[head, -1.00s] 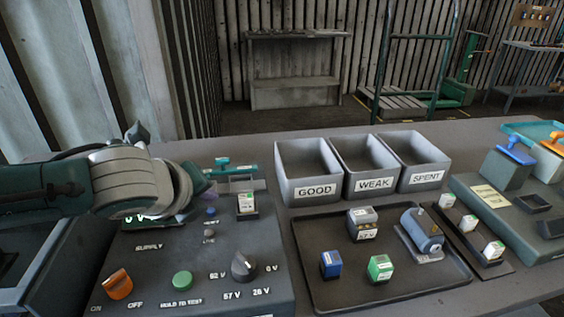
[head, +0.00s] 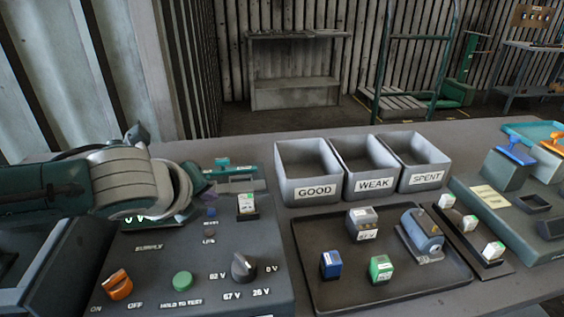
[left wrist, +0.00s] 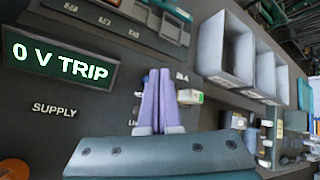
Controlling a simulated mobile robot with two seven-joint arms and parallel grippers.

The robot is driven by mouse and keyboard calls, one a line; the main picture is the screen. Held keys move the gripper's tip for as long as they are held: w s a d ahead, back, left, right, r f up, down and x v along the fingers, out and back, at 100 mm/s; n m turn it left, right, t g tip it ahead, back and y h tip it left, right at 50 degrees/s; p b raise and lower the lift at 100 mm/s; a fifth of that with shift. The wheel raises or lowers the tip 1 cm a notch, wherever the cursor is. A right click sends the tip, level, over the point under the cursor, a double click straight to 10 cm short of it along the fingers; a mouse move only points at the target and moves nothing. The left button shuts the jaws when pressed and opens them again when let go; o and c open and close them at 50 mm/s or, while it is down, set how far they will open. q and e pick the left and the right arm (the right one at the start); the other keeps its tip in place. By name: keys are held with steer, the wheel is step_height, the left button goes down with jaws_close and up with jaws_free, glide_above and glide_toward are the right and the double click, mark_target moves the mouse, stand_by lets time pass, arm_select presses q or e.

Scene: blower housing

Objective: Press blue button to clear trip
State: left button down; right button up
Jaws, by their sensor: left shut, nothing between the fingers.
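The small blue button (head: 210,212) sits on the dark supply panel (head: 230,285), above the orange switch and green button. My left gripper (head: 208,190) is shut and empty, just beyond the button in the head view. Its purple fingers (left wrist: 158,100) lie together over the panel; contact with it cannot be told. The display (left wrist: 60,65) reads "0 V TRIP". My right gripper is not in view.
The panel also holds an orange switch (head: 117,285), a green button (head: 182,281), a black knob (head: 243,267) and a white-labelled block (head: 247,204). To the right are the GOOD bin (head: 315,191), WEAK and SPENT bins, and a dark tray (head: 330,297) with several parts.

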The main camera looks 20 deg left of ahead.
arm_select(q)
steer(key=shift+f, duration=0.1)
stand_by(0.5)
steer(key=shift+f, duration=0.35)
steer(key=shift+f+b, duration=0.4)
steer(key=shift+b, duration=0.05)
stand_by(0.4)
stand_by(0.4)
steer(key=shift+r+p, duration=0.85)
steer(key=shift+p, duration=0.15)
step_height(320, 180, up, 5)
steer(key=p, duration=0.5)
